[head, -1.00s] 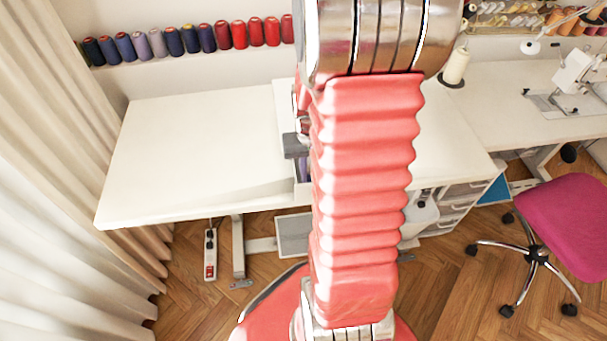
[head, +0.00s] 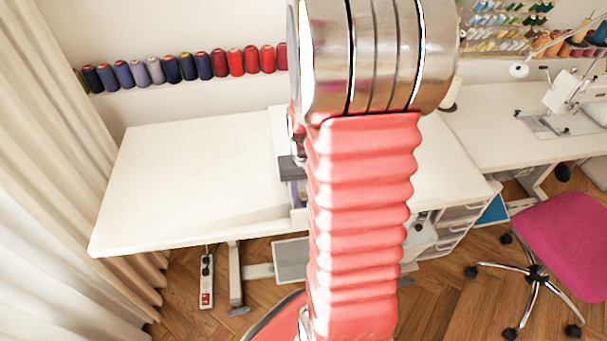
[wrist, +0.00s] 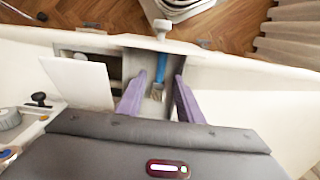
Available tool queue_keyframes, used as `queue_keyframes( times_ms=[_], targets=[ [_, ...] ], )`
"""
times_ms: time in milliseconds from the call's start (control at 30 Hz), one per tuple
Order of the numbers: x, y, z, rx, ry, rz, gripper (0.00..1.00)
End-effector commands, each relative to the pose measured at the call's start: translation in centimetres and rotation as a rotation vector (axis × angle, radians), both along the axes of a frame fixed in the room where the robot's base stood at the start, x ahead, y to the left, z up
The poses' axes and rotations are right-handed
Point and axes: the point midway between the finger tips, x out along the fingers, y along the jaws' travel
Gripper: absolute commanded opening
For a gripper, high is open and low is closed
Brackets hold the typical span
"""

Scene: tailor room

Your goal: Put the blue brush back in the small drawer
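In the wrist view, the blue brush (wrist: 161,68) lies in the open small drawer (wrist: 192,50) at the table's edge, its handle toward the drawer's white knob (wrist: 161,28). Its pale bristle end points toward my gripper. My gripper (wrist: 158,78) has its two purple fingers apart, one on each side of the brush, with gaps between them and it. I cannot tell how high the fingertips are above the drawer floor. In the head view, my arm hides the brush and most of the gripper and drawer.
A white square piece (wrist: 78,82) lies left of the drawer, near a grey spool-like item (wrist: 8,117). The white table (head: 190,175) is clear on its left half. Thread spools (head: 186,67) line the wall shelf. A pink chair (head: 565,235) stands at the right.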

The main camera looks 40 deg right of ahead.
Motion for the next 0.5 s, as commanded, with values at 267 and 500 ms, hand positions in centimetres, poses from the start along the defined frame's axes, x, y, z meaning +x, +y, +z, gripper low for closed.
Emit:
queue_keyframes(
  times_ms=[267,500],
  targets=[
    [0.1,-0.1,4.0,-0.003,-0.004,0.000,0.33],
    [0.2,-0.1,8.2,-0.003,-0.004,0.000,0.33]
  ],
)
